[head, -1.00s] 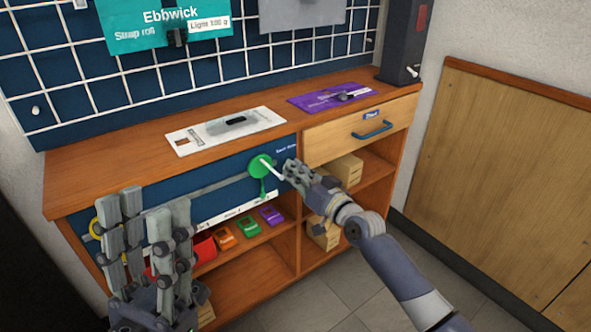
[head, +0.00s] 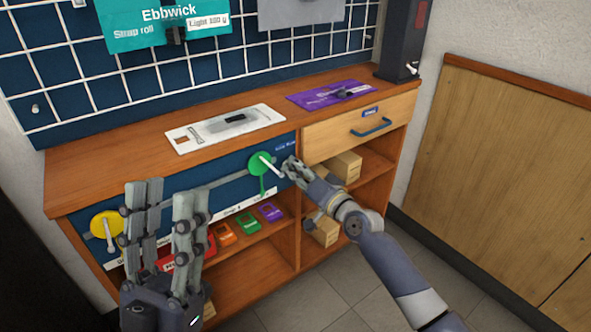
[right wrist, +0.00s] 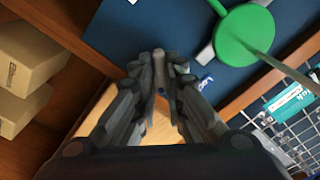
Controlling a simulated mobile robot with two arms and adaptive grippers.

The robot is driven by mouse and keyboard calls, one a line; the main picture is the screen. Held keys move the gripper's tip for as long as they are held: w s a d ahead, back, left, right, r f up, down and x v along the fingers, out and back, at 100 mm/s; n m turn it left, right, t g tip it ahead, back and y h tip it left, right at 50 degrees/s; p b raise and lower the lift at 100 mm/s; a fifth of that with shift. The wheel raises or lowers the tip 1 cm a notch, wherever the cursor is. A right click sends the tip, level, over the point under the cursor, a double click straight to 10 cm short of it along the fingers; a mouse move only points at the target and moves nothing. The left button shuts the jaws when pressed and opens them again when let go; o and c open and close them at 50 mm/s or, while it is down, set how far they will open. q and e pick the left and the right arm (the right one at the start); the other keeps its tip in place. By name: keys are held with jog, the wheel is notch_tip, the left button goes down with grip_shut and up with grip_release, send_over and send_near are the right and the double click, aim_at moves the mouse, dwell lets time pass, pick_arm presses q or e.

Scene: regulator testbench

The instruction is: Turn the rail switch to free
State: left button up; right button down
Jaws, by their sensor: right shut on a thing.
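On the blue front panel is a round green switch disc (head: 259,162) with a white lever (head: 270,166) sticking out and a green tab pointing down. A grey rail (head: 190,192) runs left from it to a yellow disc (head: 106,224) with its own white lever. My right gripper (head: 289,166) is at the green disc's right side, shut on the white lever near its end; the exact contact is unclear. In the right wrist view the green disc (right wrist: 240,36) is right of my closed fingers (right wrist: 158,62). My left gripper (head: 166,192) is open and empty before the panel's left part.
The bench top holds a white plate (head: 258,116) and a purple plate (head: 310,98). A drawer with a blue handle (head: 371,128) is right of the panel. Shelves below hold coloured boxes (head: 248,222) and cartons (head: 346,165). Floor at the right is clear.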

jog(key=c, duration=1.7)
grip_release()
jog(key=shift+o, duration=0.2)
jog(key=v, duration=1.2)
